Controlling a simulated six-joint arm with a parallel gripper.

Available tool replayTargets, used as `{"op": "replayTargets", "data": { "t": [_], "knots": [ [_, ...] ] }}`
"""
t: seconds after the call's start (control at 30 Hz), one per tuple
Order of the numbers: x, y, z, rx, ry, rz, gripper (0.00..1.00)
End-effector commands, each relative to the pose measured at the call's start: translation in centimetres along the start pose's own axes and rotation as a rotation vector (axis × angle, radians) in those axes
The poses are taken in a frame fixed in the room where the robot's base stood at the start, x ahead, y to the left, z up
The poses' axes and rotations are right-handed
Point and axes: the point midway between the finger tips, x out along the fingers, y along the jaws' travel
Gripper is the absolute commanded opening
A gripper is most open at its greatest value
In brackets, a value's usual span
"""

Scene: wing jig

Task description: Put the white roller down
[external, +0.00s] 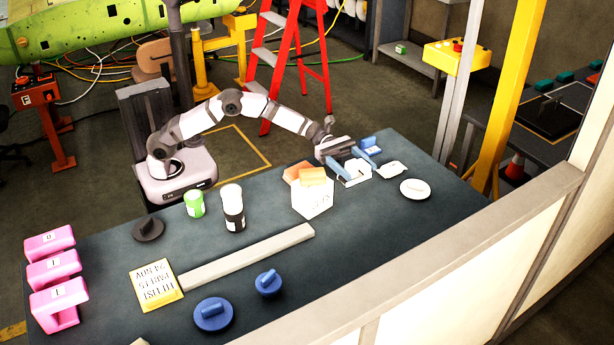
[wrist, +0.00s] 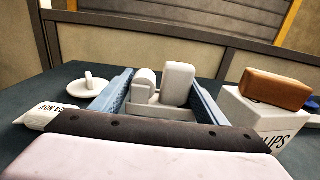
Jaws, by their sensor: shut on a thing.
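My gripper (external: 358,164) is over the right part of the dark table, its two blue fingers on either side of a white piece (external: 355,172). In the wrist view the fingers (wrist: 157,92) close in from left and right on white parts. These are a short rounded white piece, which I take as the white roller (wrist: 145,80), and a taller rounded white block (wrist: 178,84) beside it. The gripper is shut on the roller. The fingers hide part of it. I cannot tell whether its underside touches the table.
A white disc with a knob (external: 415,189) lies to the right. A white piece (external: 392,170) lies close beside the fingers. Table between gripper and front edge is clear.

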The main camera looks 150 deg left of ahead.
Motion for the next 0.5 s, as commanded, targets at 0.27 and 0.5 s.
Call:
{"op": "replayTargets", "data": {
  "t": [0.27,0.5],
  "knots": [
    [0.0,0.0,-2.1,0.001,-0.003,0.000,0.40],
    [0.0,0.0,-2.2,0.001,-0.002,0.000,0.40]
  ]
}}
